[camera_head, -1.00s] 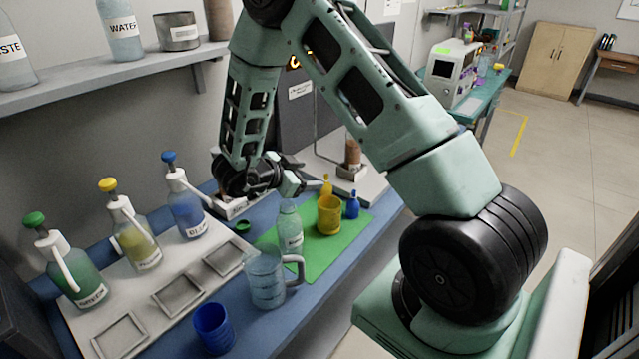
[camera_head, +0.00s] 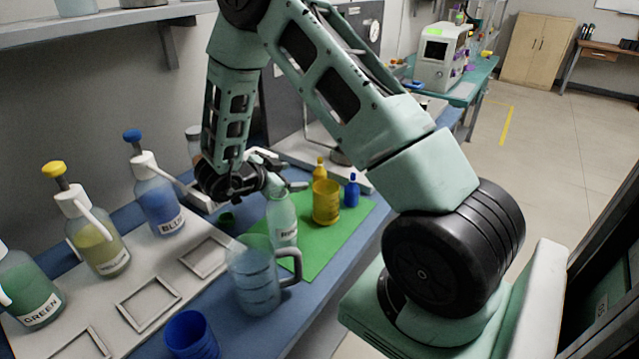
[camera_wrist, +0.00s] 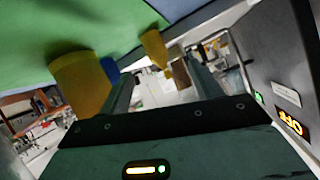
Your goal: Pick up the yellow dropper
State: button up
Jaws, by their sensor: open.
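The yellow dropper (camera_head: 319,169) stands on the green mat (camera_head: 335,238), behind the yellow cup (camera_head: 326,204); its lower part is hidden by the cup in the head view. In the wrist view the yellow dropper (camera_wrist: 153,45) appears tilted, beyond the fingertips and across the gap between them. My gripper (camera_head: 287,172) is open and empty, to the left of the dropper and apart from it. The wrist view shows both fingers of my gripper (camera_wrist: 160,74) spread, with the yellow cup (camera_wrist: 80,82) beside the left finger.
A blue dropper (camera_head: 351,191) stands right of the yellow cup. A clear bottle (camera_head: 282,220) stands below my gripper in the picture, near a clear jug (camera_head: 254,279). A blue cup (camera_head: 190,336) and labelled wash bottles (camera_head: 158,205) are at left. The mat's front right is clear.

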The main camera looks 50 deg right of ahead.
aim_at(316, 175)
jog(key=x, duration=0.6)
jog(key=shift+d+p, duration=0.3)
jog(key=shift+p, duration=0.1)
jog(key=d, duration=0.1)
jog(key=s+d+f, duration=0.1)
jog(key=d+p, duration=0.1)
jog(key=d, duration=0.1)
jog(key=shift+s+f, duration=0.15)
jog(key=shift+f, duration=0.2)
jog(key=shift+d+f, duration=0.2)
jog(key=shift+d, duration=0.15)
jog(key=c, duration=1.3)
